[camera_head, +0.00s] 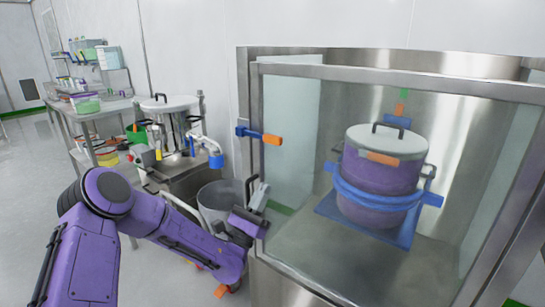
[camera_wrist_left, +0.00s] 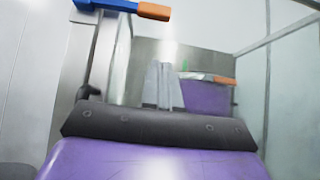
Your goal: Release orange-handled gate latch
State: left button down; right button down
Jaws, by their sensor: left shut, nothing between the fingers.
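The gate latch (camera_head: 258,135) is a blue bar with an orange handle. It sticks out sideways from the left post of the steel-framed, clear-panelled gate (camera_head: 380,82). In the left wrist view the latch (camera_wrist_left: 125,8) crosses the top left, with its orange end pointing right. My left gripper (camera_head: 257,190) is shut and empty, below the latch and apart from it, in front of the gate's left post. Its grey fingers (camera_wrist_left: 163,85) stand together in the left wrist view, below and slightly right of the orange end. My right gripper is not in view.
Behind the clear panel, a purple drum (camera_head: 377,190) with a grey lid and blue ring stands on a blue base. Left of the gate are a grey bucket (camera_head: 222,203) and a steel machine (camera_head: 172,125). A loaded bench (camera_head: 98,108) stands farther back; floor shows at left.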

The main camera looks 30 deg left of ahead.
aim_at(273, 158)
pick_arm(q)
jog(key=w+r+p, duration=0.1)
jog(key=r, duration=0.1)
jog(key=w+r+p, duration=0.1)
jog(key=w+r, duration=0.1)
jog(key=r, duration=0.1)
jog(key=w+r+p, duration=0.1)
jog(key=r, duration=0.2)
jog(key=shift+w+d+r, duration=0.2)
jog(key=shift+w+r, duration=0.05)
jog(key=shift+r, duration=0.1)
